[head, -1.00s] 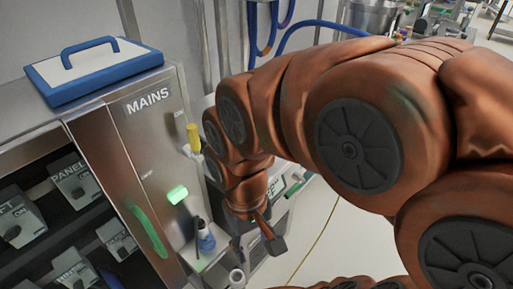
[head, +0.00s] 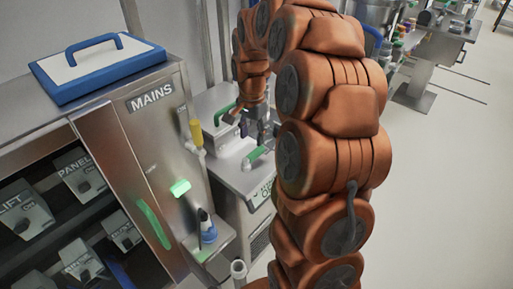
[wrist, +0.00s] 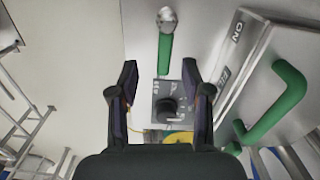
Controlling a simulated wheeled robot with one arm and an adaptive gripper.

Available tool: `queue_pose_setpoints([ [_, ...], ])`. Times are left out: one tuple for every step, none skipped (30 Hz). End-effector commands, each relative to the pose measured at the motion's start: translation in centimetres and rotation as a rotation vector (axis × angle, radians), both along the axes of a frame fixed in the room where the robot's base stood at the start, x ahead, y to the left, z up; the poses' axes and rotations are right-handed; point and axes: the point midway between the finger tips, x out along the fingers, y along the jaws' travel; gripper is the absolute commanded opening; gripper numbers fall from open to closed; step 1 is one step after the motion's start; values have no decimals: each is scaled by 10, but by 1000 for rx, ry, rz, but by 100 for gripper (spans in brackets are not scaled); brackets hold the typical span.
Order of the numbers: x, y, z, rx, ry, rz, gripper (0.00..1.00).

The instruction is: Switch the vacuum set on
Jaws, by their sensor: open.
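My gripper (wrist: 166,95) is open and empty, with its two dark fingers pointing at a metal top. Between the fingers in the wrist view is a small dark panel with a black knob (wrist: 167,110) and pale marks too small to read. Past the fingertips is a green lever (wrist: 165,55) with a metal end; it also shows in the head view (head: 256,154). In the head view my gripper (head: 254,127) is over the metal unit (head: 233,172) right of the MAINS cabinet. No label naming a vacuum set is readable.
A metal box with ON lettering (wrist: 236,58) and a green handle (wrist: 282,100) stands right in the wrist view. The MAINS cabinet (head: 135,140) has a green handle (head: 153,224) and lit green button (head: 180,188).

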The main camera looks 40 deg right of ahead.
Motion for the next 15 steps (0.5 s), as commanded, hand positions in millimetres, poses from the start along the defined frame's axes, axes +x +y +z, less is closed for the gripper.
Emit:
queue_pose_setpoints([
  [6,-9,-3,-3,-3,-37,48],
  [8,-14,-4,-4,-4,-55,48],
  [11,-19,-5,-6,-5,-75,48],
  [12,-22,-6,-7,-7,-88,48],
  [13,-24,-7,-8,-7,-97,48],
  [14,-26,-8,-8,-8,-105,48],
  [15,-27,-9,-9,-8,-110,48],
  [15,-28,-10,-9,-8,-113,48],
  [15,-28,-13,-9,-9,-116,48],
  [15,-28,-15,-9,-9,-116,48],
  [15,-28,-18,-9,-8,-116,48],
  [14,-28,-22,-8,-7,-115,48],
  [14,-27,-26,-7,-4,-114,48],
  [13,-26,-31,-6,-3,-114,48],
  [13,-26,-37,-5,-5,-113,48],
])
